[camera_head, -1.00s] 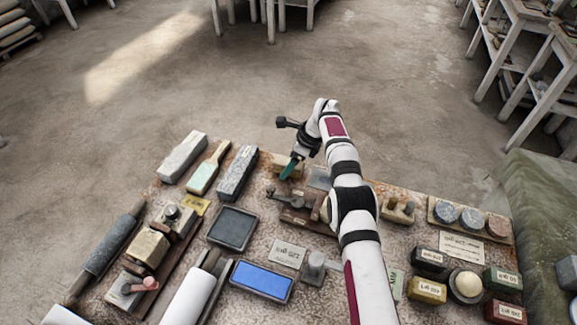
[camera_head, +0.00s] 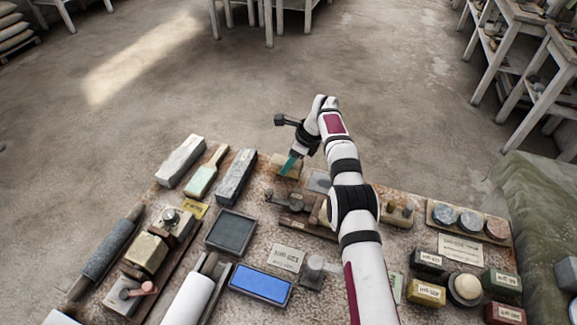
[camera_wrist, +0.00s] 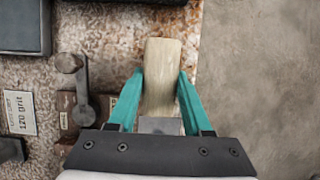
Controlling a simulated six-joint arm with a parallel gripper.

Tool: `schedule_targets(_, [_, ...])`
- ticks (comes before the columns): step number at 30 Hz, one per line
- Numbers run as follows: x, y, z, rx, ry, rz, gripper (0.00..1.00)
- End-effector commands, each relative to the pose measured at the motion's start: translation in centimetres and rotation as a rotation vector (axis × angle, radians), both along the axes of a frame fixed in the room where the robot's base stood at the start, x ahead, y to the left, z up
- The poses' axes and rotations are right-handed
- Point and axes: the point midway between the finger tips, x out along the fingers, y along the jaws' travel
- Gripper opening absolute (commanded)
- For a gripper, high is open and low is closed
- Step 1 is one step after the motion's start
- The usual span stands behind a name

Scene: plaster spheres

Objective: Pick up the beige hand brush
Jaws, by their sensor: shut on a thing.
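The beige hand brush (camera_wrist: 160,75) lies at the far edge of the speckled tabletop in the wrist view, between the two teal fingers of my gripper (camera_wrist: 158,88). The fingers are shut on its sides. In the head view the brush (camera_head: 287,160) shows as a small tan block, partly hidden by my gripper (camera_head: 289,165). Whether it touches the table cannot be told.
A metal-armed tool (camera_head: 292,201) stands close by, also seen in the wrist view (camera_wrist: 75,85). A dark grey stone block (camera_head: 236,177) and a green-faced paddle (camera_head: 205,174) lie to the left. Open floor (camera_wrist: 260,70) lies beyond the table edge.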

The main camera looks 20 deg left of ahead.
Motion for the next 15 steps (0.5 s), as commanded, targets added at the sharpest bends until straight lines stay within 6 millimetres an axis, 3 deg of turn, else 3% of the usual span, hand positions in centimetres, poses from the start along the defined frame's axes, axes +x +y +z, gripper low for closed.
schedule_targets(3, [0.1, -0.2, 2.8, 0.001, -0.004, -0.001, 0.0])
schedule_targets(15, [-0.2, -9.9, 8.2, 0.001, -0.002, -0.002, 0.0])
